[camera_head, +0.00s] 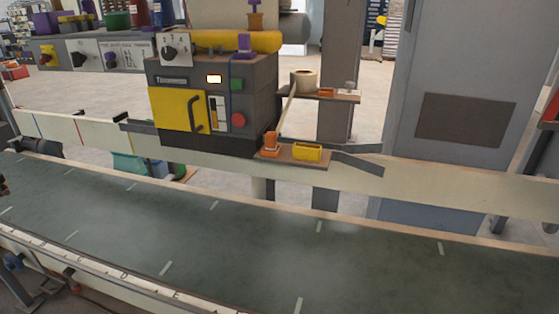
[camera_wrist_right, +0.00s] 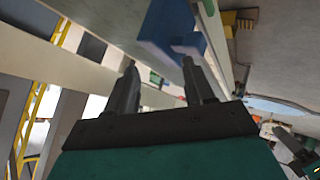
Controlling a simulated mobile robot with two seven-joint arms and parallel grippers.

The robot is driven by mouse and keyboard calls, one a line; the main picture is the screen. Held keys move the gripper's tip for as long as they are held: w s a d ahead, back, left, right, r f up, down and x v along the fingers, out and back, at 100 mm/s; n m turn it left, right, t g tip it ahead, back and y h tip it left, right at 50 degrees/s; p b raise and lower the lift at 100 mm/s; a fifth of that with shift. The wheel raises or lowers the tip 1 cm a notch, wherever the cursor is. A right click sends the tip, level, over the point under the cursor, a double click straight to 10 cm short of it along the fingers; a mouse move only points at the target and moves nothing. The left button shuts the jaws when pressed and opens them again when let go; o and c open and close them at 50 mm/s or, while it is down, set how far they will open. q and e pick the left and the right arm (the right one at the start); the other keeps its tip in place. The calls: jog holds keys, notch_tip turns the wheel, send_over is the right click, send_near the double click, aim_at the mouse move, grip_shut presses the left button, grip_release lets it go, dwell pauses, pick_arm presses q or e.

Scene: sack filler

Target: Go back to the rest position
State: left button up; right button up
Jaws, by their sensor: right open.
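My right gripper (camera_wrist_right: 158,85) shows in the right wrist view. Its two dark fingers are apart, and nothing is between them. A blue block-like thing (camera_wrist_right: 170,30) lies beyond the fingertips; I cannot tell what it is or how far off. In the head view neither gripper is clearly visible; only a small dark part shows at the left edge, and I cannot tell what it is. The sack filler machine (camera_head: 212,100), a grey box with a yellow door (camera_head: 180,110), stands behind the conveyor.
The dark green conveyor belt (camera_head: 250,250) runs across the front and is bare apart from white marks. A small shelf holds a yellow box (camera_head: 307,151) and an orange item (camera_head: 271,144). A tape roll (camera_head: 303,80) sits on an upper shelf. A grey cabinet (camera_head: 470,90) stands at right.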

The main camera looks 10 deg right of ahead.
jog(key=a+m+t, duration=0.1)
jog(key=a+m, duration=0.6)
jog(key=a, duration=0.6)
pick_arm(q)
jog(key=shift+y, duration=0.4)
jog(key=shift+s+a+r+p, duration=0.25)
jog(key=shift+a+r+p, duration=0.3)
jog(key=shift+p, duration=0.65)
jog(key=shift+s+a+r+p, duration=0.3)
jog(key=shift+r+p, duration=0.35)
jog(key=shift+p, duration=0.55)
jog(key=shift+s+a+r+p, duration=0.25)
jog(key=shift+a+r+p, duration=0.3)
jog(key=shift+p, duration=0.65)
pick_arm(e)
jog(key=shift+s+d+r, duration=0.15)
jog(key=shift+d+r, duration=0.25)
jog(key=shift+r, duration=0.3)
jog(key=shift+s+d+r, duration=0.2)
jog(key=shift+d+r, duration=0.15)
jog(key=shift+r, duration=0.35)
jog(key=shift+s+d+r, duration=0.15)
jog(key=shift+d+r, duration=0.25)
jog(key=shift+r, duration=0.3)
